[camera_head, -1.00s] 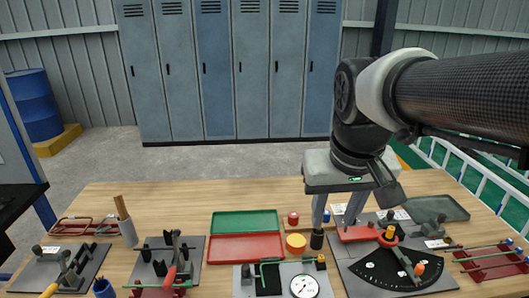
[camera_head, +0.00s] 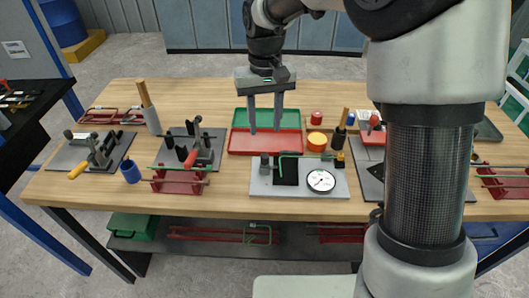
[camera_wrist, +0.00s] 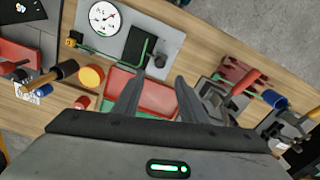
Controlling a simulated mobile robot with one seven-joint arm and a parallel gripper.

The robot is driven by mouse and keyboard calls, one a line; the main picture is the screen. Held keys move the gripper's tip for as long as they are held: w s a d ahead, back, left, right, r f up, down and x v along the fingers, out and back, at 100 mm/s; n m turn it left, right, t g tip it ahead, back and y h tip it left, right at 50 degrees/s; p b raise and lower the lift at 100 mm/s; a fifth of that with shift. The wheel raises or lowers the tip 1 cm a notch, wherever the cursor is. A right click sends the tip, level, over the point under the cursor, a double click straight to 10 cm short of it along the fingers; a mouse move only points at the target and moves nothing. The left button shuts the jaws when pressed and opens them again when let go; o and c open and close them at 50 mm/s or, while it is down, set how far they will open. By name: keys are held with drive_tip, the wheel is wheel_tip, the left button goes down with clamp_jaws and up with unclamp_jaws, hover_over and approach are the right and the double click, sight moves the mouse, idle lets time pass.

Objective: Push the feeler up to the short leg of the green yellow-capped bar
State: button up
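The gauge plate (camera_head: 262,190) lies at the table's front middle with a white dial (camera_head: 321,181) and a black block (camera_head: 287,172). The thin green bar (camera_head: 290,154) passes over the block, with a bent leg at its left end. A yellow cap (camera_head: 340,157) shows to its right. The bar (camera_wrist: 103,57), cap (camera_wrist: 72,41) and dial (camera_wrist: 104,17) also show in the wrist view. I cannot make out the feeler for certain. My gripper (camera_head: 265,130) is open and empty, fingers down over the red tray, behind the plate. It also shows in the wrist view (camera_wrist: 157,78).
The red tray (camera_head: 245,148) and green tray (camera_head: 243,112) lie behind the plate. A yellow cylinder (camera_head: 317,139) and red cylinder (camera_head: 316,118) stand right of them. A clamp fixture (camera_head: 208,135) and red rack (camera_head: 178,184) stand left. My arm hides part of the right side.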

sight(265, 156)
wheel_tip(265, 156, down, 11)
drive_tip(key=shift+f+b, duration=0.2)
drive_tip(key=shift+b, duration=0.3)
